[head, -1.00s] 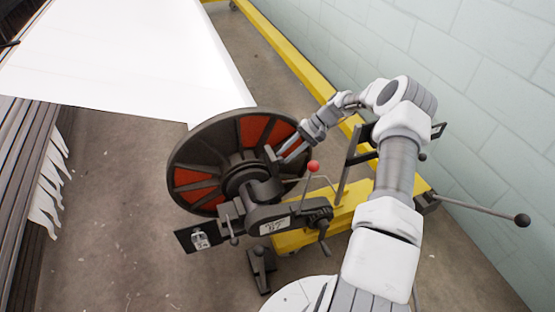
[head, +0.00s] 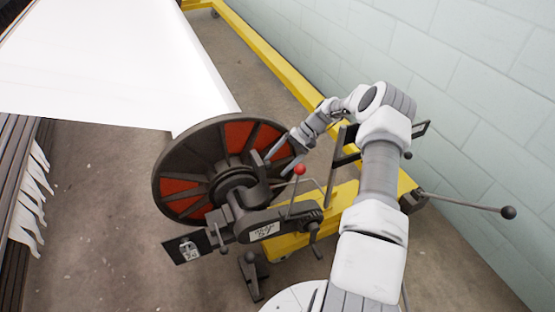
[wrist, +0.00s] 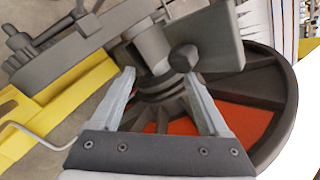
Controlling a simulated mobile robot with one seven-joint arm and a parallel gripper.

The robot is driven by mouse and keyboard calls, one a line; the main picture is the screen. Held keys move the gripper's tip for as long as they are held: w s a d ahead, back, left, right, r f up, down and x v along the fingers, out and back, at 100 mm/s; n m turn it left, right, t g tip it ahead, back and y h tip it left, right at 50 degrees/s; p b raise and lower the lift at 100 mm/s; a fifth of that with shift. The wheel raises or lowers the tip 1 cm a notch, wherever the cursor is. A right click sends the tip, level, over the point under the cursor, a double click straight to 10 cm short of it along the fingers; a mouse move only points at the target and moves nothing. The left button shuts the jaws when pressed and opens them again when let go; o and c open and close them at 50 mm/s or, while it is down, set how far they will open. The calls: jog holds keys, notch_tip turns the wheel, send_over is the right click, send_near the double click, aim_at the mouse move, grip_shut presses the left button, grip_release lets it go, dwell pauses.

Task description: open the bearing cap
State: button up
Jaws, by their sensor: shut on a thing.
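The dark bearing cap (head: 258,190) sits at the hub of the beam, on the near side of its big disc (head: 168,185) with orange-red panels. In the wrist view the cap's dark round part (wrist: 152,46) and a dark knob (wrist: 183,57) show at and just beyond my fingertips. My gripper (head: 272,160) reaches the cap from the upper right. In the wrist view my gripper (wrist: 160,78) has its two grey fingers apart on either side of the dark cap part, shut on it. The exact contact is hard to see.
A red-knobbed lever (head: 299,170) stands just right of the cap. A dark crank handle (head: 314,240) is below it. The yellow frame (head: 345,205) runs behind my arm, along the pale block wall (head: 460,70). White warp sheet (head: 100,65) fills the upper left.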

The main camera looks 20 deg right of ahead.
jog(key=shift+s+a+f+g, duration=0.1)
jog(key=shift+s+f+g, duration=0.15)
jog(key=shift+s, duration=0.25)
jog(key=p+v, duration=0.3)
jog(key=v, duration=1.5)
jog(key=shift+w, duration=0.2)
jog(key=shift+a+r, duration=0.1)
jog(key=shift+a, duration=0.05)
jog(key=w+a+r+n+h, duration=0.1)
jog(key=a+r+n+h, duration=0.15)
jog(key=a+r, duration=0.8)
jog(key=s+a+r+n+t+h, duration=0.1)
jog(key=s+a+r+h, duration=0.2)
jog(key=s+a+r, duration=0.4)
jog(key=s+a+r+n+h, duration=0.1)
jog(key=s+a+r+h, duration=0.25)
jog(key=r, duration=0.55)
jog(key=s+a+n+t, duration=0.1)
jog(key=s+a+t, duration=0.15)
jog(key=s, duration=0.75)
jog(key=s+a+n+t, duration=0.15)
jog(key=s+a, duration=0.25)
jog(key=s, duration=0.7)
notch_tip(320, 180, up, 17)
jog(key=p, duration=1.7)
jog(key=shift+d+t, duration=0.2)
jog(key=shift+t, duration=0.25)
